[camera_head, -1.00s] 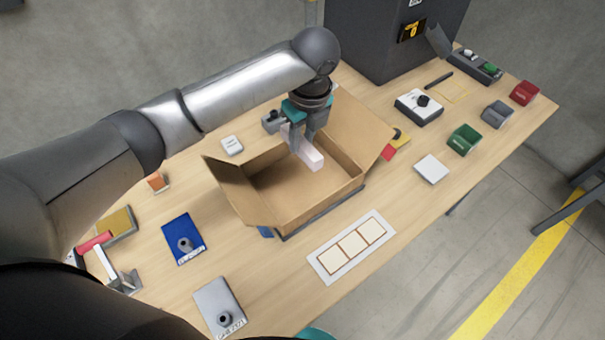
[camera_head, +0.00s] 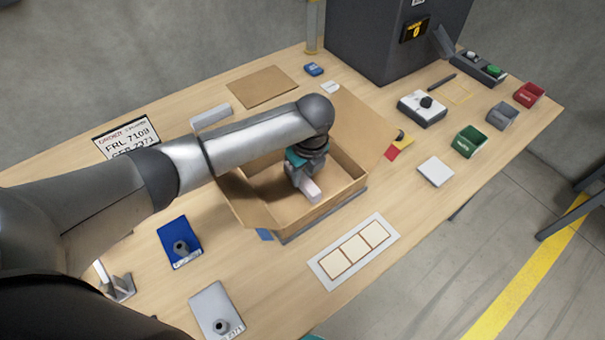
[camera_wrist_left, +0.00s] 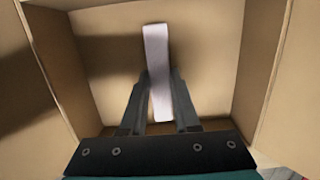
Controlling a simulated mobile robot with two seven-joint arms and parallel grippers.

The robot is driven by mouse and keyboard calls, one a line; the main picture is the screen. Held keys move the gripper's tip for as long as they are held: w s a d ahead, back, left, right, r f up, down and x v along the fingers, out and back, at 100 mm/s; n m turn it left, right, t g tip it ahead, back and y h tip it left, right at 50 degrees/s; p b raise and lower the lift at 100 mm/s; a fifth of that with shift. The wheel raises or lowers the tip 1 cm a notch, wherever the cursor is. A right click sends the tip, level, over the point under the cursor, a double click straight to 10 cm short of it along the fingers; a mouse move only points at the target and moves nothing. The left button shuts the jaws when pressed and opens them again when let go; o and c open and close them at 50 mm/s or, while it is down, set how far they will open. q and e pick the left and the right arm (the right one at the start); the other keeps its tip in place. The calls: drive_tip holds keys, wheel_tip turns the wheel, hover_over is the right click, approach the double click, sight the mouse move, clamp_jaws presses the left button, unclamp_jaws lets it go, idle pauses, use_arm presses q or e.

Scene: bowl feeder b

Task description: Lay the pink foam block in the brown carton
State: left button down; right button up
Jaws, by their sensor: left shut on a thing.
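The brown carton (camera_head: 322,211) stands open on the table, with its flaps spread outward. My left gripper (camera_head: 305,188) is down inside the carton's opening. It is shut on the pale pink foam block (camera_head: 313,192), which points toward the near side of the carton. In the left wrist view the block (camera_wrist_left: 157,60) lies between the two fingers (camera_wrist_left: 160,100), with the carton's floor (camera_wrist_left: 205,60) behind it and walls on the sides. I cannot tell whether the block touches the floor. My right gripper is not in view.
A white card with three square fields (camera_head: 353,251) lies in front of the carton. Blue (camera_head: 180,242) and grey (camera_head: 216,311) plates with knobs lie at the near left. Small green (camera_head: 469,141), grey (camera_head: 502,116) and red (camera_head: 529,94) bins stand at the right. A dark cabinet (camera_head: 375,45) stands behind.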

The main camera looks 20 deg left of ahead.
sight(307, 183)
use_arm(q)
drive_tip(key=shift+f, duration=0.15)
drive_tip(key=c, duration=0.6)
unclamp_jaws()
drive_tip(key=shift+c, duration=0.2)
wheel_tip(307, 183, up, 12)
drive_tip(key=s+d+p, duration=0.1)
drive_tip(key=p, duration=0.1)
drive_tip(key=shift+d+p, duration=0.2)
drive_tip(key=shift+p, duration=0.15)
